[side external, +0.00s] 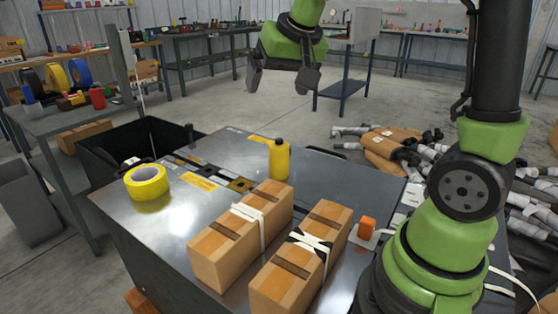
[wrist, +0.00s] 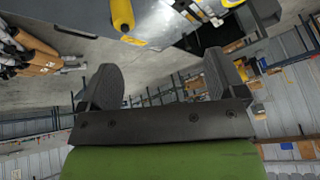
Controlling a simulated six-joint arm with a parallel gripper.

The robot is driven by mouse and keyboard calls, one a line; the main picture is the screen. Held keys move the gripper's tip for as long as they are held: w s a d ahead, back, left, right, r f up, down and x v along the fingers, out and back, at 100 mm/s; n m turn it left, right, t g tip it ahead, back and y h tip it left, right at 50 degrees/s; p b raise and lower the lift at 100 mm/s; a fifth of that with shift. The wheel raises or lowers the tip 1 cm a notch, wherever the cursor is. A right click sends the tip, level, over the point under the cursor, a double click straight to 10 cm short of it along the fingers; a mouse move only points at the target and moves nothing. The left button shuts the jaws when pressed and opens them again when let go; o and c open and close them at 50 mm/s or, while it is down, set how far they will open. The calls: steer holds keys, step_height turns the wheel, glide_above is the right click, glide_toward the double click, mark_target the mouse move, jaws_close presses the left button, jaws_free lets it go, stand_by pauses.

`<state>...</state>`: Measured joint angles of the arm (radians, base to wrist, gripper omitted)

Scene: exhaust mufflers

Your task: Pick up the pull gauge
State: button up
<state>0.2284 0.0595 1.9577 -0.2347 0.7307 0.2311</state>
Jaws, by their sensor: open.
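My gripper (side external: 281,80) is open and empty, raised high above the far side of the metal table (side external: 170,225). In the wrist view its two dark fingers (wrist: 165,75) stand wide apart with nothing between them. I cannot surely identify a pull gauge. A yellow cylinder with a black cap (side external: 279,160) stands upright on the table, below my gripper in the side view. It also shows at the top of the wrist view (wrist: 122,14). A small orange block (side external: 367,227) sits on the right of the table, near my arm's base.
Two strapped cardboard boxes (side external: 240,233) (side external: 303,259) lie at the table's front. A yellow tape roll (side external: 147,181) lies at the left. A black bin (side external: 130,150) stands behind it. Mufflers and cartons (side external: 400,150) are piled on the floor at right. The air around my gripper is clear.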

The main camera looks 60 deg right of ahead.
steer(key=m+g+h, duration=0.1)
glide_toward(280, 142)
steer(key=a+r, duration=0.4)
steer(key=a, duration=0.1)
steer(key=shift+m+g+h, duration=0.4)
steer(key=shift+m+g, duration=0.1)
steer(key=d+x, duration=0.1)
steer(key=x, duration=0.6)
steer(key=d+x, duration=0.1)
steer(key=x, duration=0.3)
steer(key=shift+d, duration=0.45)
steer(key=shift+x, duration=3)
steer(key=shift+s+d, duration=0.1)
steer(key=shift+s, duration=0.1)
steer(key=shift+c, duration=0.4)
steer(key=c, duration=1)
